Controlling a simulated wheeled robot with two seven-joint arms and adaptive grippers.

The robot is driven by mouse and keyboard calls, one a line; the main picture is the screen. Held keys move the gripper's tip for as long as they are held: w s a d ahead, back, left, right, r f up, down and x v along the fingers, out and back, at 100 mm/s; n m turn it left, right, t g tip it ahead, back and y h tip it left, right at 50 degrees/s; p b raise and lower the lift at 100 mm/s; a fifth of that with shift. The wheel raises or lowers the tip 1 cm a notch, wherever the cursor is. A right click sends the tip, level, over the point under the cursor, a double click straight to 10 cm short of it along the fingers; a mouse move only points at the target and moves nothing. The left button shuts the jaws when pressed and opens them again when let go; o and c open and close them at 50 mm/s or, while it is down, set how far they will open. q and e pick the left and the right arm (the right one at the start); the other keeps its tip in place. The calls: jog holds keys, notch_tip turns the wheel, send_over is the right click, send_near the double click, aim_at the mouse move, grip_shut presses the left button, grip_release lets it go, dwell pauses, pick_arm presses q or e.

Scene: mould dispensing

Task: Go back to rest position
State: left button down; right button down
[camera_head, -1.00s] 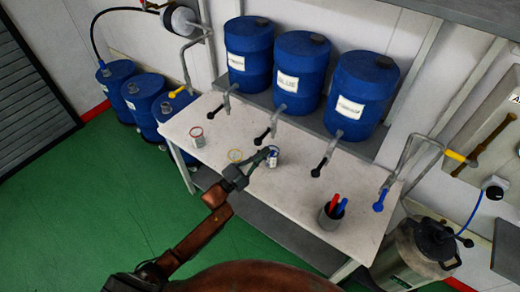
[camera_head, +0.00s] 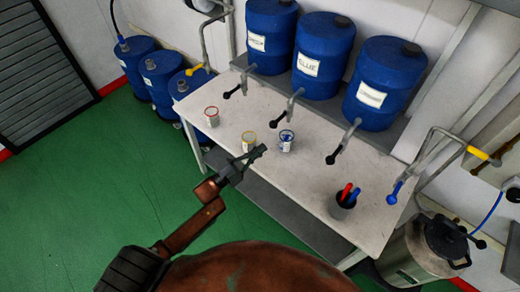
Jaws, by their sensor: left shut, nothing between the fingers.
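My left gripper (camera_head: 257,153) is shut and empty over the front edge of the white table (camera_head: 305,180). Its arm comes up from the lower left. On the table stand a red-rimmed cup (camera_head: 212,118), a yellow-rimmed cup (camera_head: 249,142) and a blue-rimmed cup (camera_head: 286,142). The gripper tip is close to the yellow-rimmed and blue-rimmed cups in the picture; whether it touches either one I cannot tell. My right gripper is not in view.
Three blue barrels (camera_head: 322,58) stand on the shelf behind, with taps over the table. A dark holder (camera_head: 342,207) with a red and a blue stick stands at the table's right. A steel vessel (camera_head: 420,255) is at lower right. Green floor (camera_head: 75,200) lies open at left.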

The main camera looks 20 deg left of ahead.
pick_arm(q)
jog(key=shift+f, duration=0.1)
dwell(0.4)
jog(key=s+a+f+n+g+y, duration=0.1)
jog(key=a+f+n+y, duration=0.2)
jog(key=f, duration=0.7)
jog(key=s+a+f+n+g+y, duration=0.1)
jog(key=s+a+f+n+y, duration=0.2)
jog(key=f, duration=0.8)
jog(key=a+f+n+g+y, duration=0.2)
jog(key=a+f+n+y, duration=0.15)
jog(key=f, duration=0.65)
jog(key=s+a+f+n+g+y, duration=0.1)
jog(key=s+a+f+n+g, duration=0.1)
jog(key=s+f, duration=0.6)
jog(key=s+a+f+n+g+y, duration=0.1)
jog(key=s+a+f+g, duration=0.15)
jog(key=s+f, duration=0.6)
jog(key=s+d+f+n+g, duration=0.1)
jog(key=s+f+g, duration=0.2)
jog(key=s+f, duration=0.3)
jog(key=s+d+f+n+g, duration=0.1)
jog(key=s+f, duration=0.5)
jog(key=s, duration=1)
jog(key=s+d+f+n+g, duration=0.2)
jog(key=s+f+g, duration=0.2)
jog(key=s, duration=0.7)
notch_tip(320, 180, down, 3)
jog(key=shift+s+r+n+g+y, duration=0.2)
jog(key=shift+n+g+y, duration=0.15)
